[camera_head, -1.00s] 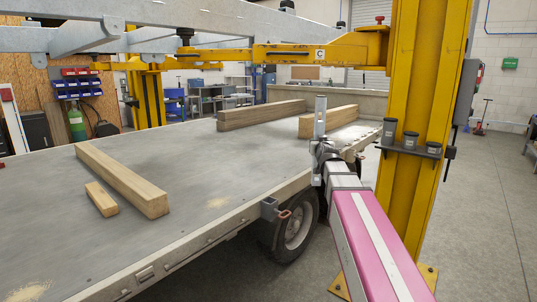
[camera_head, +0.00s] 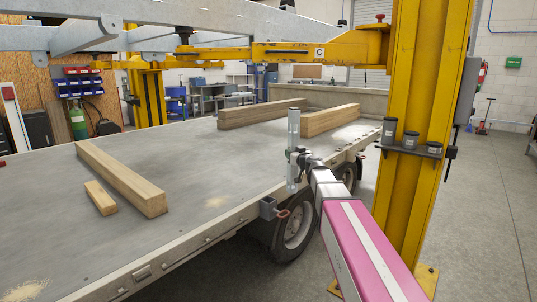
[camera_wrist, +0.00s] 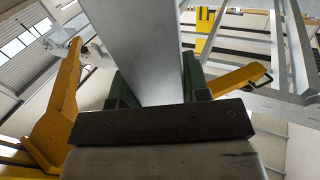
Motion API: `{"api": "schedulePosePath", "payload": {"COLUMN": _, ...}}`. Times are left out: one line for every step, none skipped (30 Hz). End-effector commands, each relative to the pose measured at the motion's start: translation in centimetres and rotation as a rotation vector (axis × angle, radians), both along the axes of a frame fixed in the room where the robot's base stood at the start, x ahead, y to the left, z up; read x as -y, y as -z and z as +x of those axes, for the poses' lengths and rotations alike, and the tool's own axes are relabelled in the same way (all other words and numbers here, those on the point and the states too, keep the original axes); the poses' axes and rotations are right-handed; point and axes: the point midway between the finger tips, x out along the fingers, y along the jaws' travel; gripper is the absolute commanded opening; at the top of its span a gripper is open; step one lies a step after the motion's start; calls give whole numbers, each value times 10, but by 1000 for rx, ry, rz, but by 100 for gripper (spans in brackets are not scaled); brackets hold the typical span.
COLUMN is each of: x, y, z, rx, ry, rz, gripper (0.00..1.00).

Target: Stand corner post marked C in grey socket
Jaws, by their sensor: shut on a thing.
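My gripper (camera_head: 300,156) is shut on a grey metal corner post (camera_head: 293,128). The post stands about upright in the air by the trailer's side edge. Its lower end is above and right of the grey socket (camera_head: 267,208), apart from it in the picture. The socket is fixed on the trailer's side rail and has a reddish handle beside it. In the wrist view the post (camera_wrist: 138,45) runs up between the green fingers of my gripper (camera_wrist: 157,88). I cannot see a letter on the post. The socket does not show in the wrist view.
The trailer bed (camera_head: 225,165) carries long timbers (camera_head: 122,180) and a short block (camera_head: 100,197). A yellow lift column (camera_head: 410,120) stands close at right. Its yellow arm (camera_head: 285,51), with a C plate, reaches under a raised grey frame (camera_head: 230,20). Floor at right is clear.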

Motion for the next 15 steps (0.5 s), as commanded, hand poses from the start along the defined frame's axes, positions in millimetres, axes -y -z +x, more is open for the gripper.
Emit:
{"api": "schedulePosePath", "payload": {"x": -12, "y": 3, "z": 4, "rx": 0, "ry": -44, "rz": 1, "gripper": 2}}
{"api": "schedulePosePath", "payload": {"x": -19, "y": 4, "z": 4, "rx": 0, "ry": -73, "rz": 1, "gripper": 2}}
{"api": "schedulePosePath", "payload": {"x": -27, "y": 6, "z": 4, "rx": 0, "ry": -110, "rz": 1, "gripper": 2}}
{"api": "schedulePosePath", "payload": {"x": -34, "y": 7, "z": 5, "rx": 0, "ry": -138, "rz": 1, "gripper": 2}}
{"api": "schedulePosePath", "payload": {"x": -41, "y": 7, "z": 5, "rx": 0, "ry": -166, "rz": 1, "gripper": 2}}
{"api": "schedulePosePath", "payload": {"x": -50, "y": 7, "z": 5, "rx": 1, "ry": -204, "rz": 1, "gripper": 2}}
{"api": "schedulePosePath", "payload": {"x": -56, "y": 7, "z": 5, "rx": 1, "ry": -231, "rz": 1, "gripper": 2}}
{"api": "schedulePosePath", "payload": {"x": -63, "y": 7, "z": 5, "rx": 1, "ry": -259, "rz": 1, "gripper": 2}}
{"api": "schedulePosePath", "payload": {"x": -72, "y": 7, "z": 5, "rx": 1, "ry": -296, "rz": 0, "gripper": 2}}
{"api": "schedulePosePath", "payload": {"x": -78, "y": 6, "z": 4, "rx": 1, "ry": -323, "rz": 0, "gripper": 2}}
{"api": "schedulePosePath", "payload": {"x": -84, "y": 5, "z": 4, "rx": 1, "ry": -349, "rz": 0, "gripper": 2}}
{"api": "schedulePosePath", "payload": {"x": -92, "y": 4, "z": 3, "rx": 1, "ry": -381, "rz": 0, "gripper": 2}}
{"api": "schedulePosePath", "payload": {"x": -96, "y": 2, "z": 3, "rx": 1, "ry": -401, "rz": 0, "gripper": 2}}
{"api": "schedulePosePath", "payload": {"x": -101, "y": 1, "z": 2, "rx": 1, "ry": -420, "rz": 0, "gripper": 2}}
{"api": "schedulePosePath", "payload": {"x": -105, "y": 0, "z": 1, "rx": 1, "ry": -439, "rz": 0, "gripper": 2}}
